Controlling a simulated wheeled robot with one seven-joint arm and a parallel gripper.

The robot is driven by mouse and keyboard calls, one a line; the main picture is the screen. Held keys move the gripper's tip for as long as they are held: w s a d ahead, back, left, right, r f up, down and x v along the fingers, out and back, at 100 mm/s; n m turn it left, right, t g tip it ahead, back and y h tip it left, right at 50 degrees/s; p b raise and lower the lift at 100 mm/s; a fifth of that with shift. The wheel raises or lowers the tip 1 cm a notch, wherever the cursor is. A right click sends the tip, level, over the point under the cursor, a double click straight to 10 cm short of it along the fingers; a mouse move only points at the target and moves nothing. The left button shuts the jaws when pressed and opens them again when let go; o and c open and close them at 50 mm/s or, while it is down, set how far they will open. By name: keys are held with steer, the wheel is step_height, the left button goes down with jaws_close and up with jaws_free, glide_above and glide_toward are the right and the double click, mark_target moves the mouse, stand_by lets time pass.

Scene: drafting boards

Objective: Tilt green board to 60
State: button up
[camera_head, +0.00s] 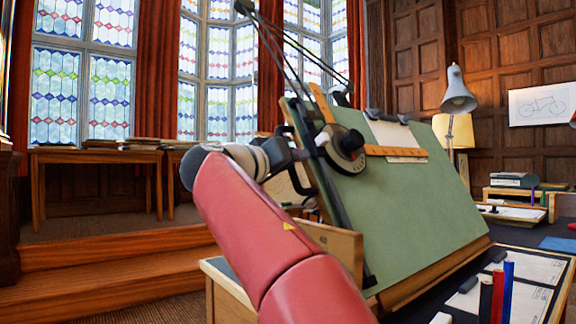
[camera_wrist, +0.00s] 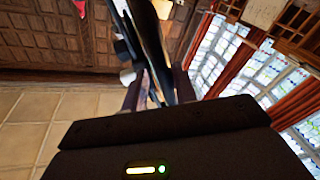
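The green board (camera_head: 420,200) is a large drafting board, steeply tilted, in the middle and right of the head view. A black drafting head with a round dial (camera_head: 343,150) and wooden rulers (camera_head: 395,151) lie on its upper left, over a pinned sheet of paper (camera_head: 395,136). My gripper (camera_head: 285,151) is at the board's left side, near its upper part. In the wrist view the two fingers (camera_wrist: 159,90) stand apart with a dark strip between them, seemingly the board's edge or a part on it. Contact is unclear. The board's tilt scale is not readable.
A dark tabletop with blue and red rolls (camera_head: 507,290) and paper sheets (camera_head: 527,300) lies at the lower right. A grey lamp (camera_head: 457,90) stands behind the board. Wooden steps (camera_head: 115,250) and a side table (camera_head: 95,156) are at the left.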

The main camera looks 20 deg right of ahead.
steer(key=shift+o, duration=0.6)
steer(key=shift+a, duration=0.15)
steer(key=shift+s+a+f, duration=0.1)
steer(key=shift+s+a, duration=0.05)
steer(key=shift+a, duration=0.05)
steer(key=v, duration=0.7)
steer(key=shift+b, duration=0.3)
steer(key=shift+s+a, duration=0.1)
steer(key=shift+s, duration=0.05)
